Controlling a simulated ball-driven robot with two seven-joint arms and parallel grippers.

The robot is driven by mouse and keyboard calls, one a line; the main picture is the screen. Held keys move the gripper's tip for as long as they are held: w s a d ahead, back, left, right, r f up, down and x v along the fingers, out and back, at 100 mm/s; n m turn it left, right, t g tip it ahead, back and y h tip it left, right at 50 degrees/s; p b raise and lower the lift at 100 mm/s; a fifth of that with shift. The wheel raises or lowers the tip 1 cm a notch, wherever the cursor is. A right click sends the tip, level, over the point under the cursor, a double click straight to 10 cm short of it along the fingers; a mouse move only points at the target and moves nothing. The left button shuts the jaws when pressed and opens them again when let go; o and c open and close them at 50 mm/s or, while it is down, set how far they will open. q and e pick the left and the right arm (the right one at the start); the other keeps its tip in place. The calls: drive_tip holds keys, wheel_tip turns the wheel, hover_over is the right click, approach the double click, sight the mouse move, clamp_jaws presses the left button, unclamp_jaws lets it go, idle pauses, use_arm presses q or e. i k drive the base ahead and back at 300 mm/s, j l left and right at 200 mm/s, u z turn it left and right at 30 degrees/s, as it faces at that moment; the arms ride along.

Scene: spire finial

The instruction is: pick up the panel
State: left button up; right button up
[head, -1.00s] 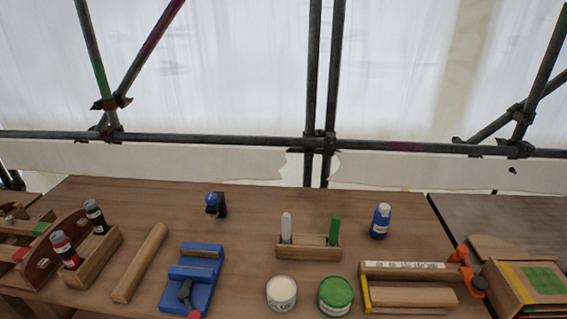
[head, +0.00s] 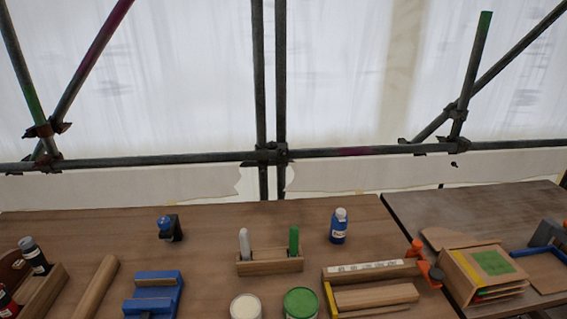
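I cannot tell for sure which thing is the panel. A flat, light wooden board with a rounded end (head: 447,238) lies on the right-hand table, partly hidden behind a wooden box with a green square on top (head: 490,270). Neither of my grippers is in the head view.
Between them on the main table (head: 110,232) are a wooden bar (head: 97,287), a blue vise (head: 152,295), a wooden marker holder (head: 270,263), a blue bottle (head: 339,226), white (head: 246,307) and green tins (head: 300,303), and an orange clamp (head: 430,270). Scaffold poles (head: 150,158) stand behind.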

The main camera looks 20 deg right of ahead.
sight(487, 265)
drive_tip(key=z, duration=2.1)
